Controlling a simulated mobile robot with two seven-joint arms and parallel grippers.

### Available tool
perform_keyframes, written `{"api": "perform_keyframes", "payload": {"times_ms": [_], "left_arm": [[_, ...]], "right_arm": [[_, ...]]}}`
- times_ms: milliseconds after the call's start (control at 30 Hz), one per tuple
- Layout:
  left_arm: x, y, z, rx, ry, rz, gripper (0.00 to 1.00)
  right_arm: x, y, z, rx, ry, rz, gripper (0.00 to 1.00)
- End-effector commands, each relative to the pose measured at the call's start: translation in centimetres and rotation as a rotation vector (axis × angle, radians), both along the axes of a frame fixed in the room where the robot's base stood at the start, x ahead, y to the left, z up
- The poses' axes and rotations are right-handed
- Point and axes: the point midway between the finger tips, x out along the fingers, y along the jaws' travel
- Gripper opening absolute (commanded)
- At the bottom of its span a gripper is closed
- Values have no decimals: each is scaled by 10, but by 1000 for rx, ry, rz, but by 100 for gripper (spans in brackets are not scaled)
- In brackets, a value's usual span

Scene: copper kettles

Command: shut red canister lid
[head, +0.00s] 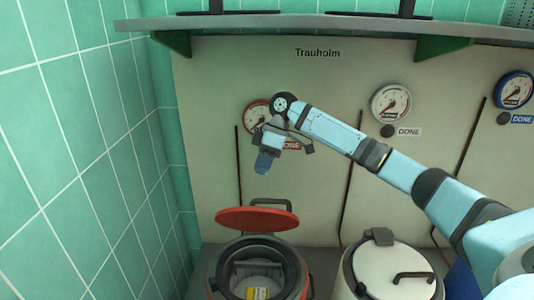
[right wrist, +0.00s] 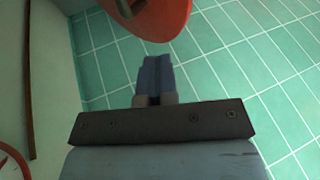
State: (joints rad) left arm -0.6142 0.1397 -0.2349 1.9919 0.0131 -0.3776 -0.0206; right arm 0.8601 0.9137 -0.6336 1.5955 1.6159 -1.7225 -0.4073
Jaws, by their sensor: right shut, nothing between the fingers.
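The red canister (head: 213,285) stands at the bottom of the head view, with a dark round rim around its opening. Its red lid (head: 256,219) is open, raised at the back of the opening, with a grey handle behind it. My right gripper (head: 264,164) is shut and empty, pointing down in the air above the lid and apart from it in the head view. In the right wrist view the shut fingers (right wrist: 156,72) point toward the red lid (right wrist: 172,20), which is cut off by the top edge. My left gripper is not in view.
A pale canister (head: 375,275) with its lid down stands to the right. Behind are a pale panel (head: 330,75) with gauges and dark vertical rods, and an overhead shelf (head: 330,25). A green tiled wall (head: 75,150) bounds the left side.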

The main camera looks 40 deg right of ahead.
Motion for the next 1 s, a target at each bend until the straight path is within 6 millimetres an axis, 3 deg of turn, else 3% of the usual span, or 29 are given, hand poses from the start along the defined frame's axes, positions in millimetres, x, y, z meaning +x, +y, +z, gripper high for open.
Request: {"api": "perform_keyframes", "payload": {"times_ms": [167, 333, 1000], "left_arm": [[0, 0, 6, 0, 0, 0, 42], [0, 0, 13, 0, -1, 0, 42], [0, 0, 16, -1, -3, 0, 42]], "right_arm": [[-3, 18, -33, 1, 1, 1, 0], [-20, 32, -47, -1, 0, 2, 0], [-28, 41, -56, -5, -7, 0, 0]]}}
